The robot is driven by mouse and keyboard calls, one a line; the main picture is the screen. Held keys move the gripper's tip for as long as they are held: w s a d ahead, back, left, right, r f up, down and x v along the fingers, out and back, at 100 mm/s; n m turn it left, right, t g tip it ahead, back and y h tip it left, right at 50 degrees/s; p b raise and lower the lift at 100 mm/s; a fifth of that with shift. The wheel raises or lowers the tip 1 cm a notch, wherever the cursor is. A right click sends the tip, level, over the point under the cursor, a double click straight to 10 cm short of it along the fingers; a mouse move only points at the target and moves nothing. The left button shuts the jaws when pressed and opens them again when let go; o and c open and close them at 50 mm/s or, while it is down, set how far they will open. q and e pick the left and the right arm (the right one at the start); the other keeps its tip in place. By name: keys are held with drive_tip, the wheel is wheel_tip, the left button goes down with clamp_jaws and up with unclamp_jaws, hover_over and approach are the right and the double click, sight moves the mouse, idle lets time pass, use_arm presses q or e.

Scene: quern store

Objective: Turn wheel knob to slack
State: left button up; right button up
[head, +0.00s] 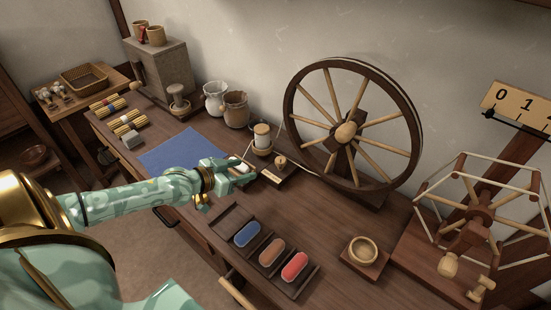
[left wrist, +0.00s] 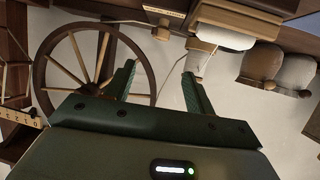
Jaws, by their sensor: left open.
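A small round wooden knob (head: 280,160) stands on a dark base with a pale label plate (head: 271,177), left of the large spoked wheel (head: 290,113). The label is too small to read. My left gripper (head: 243,173) is open and empty above the worktop, just left of the knob and apart from it. In the left wrist view, the open fingers (left wrist: 158,73) point toward the knob (left wrist: 162,31) and the plate (left wrist: 166,13), which lie beyond the tips. The wheel (left wrist: 42,72) shows at left there. My right gripper is not in view.
A thread spool (head: 262,136) stands behind the knob. A blue cloth (head: 180,150) lies left. A tray (head: 232,219) with blue, brown and red pieces lies in front. A small wooden bowl (head: 363,249) and a yarn winder (head: 480,212) stand right.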

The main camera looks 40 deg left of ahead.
sight(279, 160)
use_arm(q)
drive_tip(key=b+x, duration=0.2)
drive_tip(key=x, duration=0.3)
drive_tip(key=b+x, duration=0.3)
drive_tip(key=x, duration=0.1)
drive_tip(key=b+x, duration=0.2)
drive_tip(key=x, duration=0.3)
drive_tip(key=shift+w+f, duration=0.25)
drive_tip(key=shift+f, duration=0.15)
drive_tip(key=shift+w+b, duration=0.35)
drive_tip(key=shift+w, duration=0.05)
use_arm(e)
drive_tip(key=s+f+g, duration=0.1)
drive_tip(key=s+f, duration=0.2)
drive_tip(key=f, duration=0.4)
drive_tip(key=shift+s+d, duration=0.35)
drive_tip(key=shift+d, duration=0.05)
use_arm(q)
drive_tip(key=shift+c, duration=0.2)
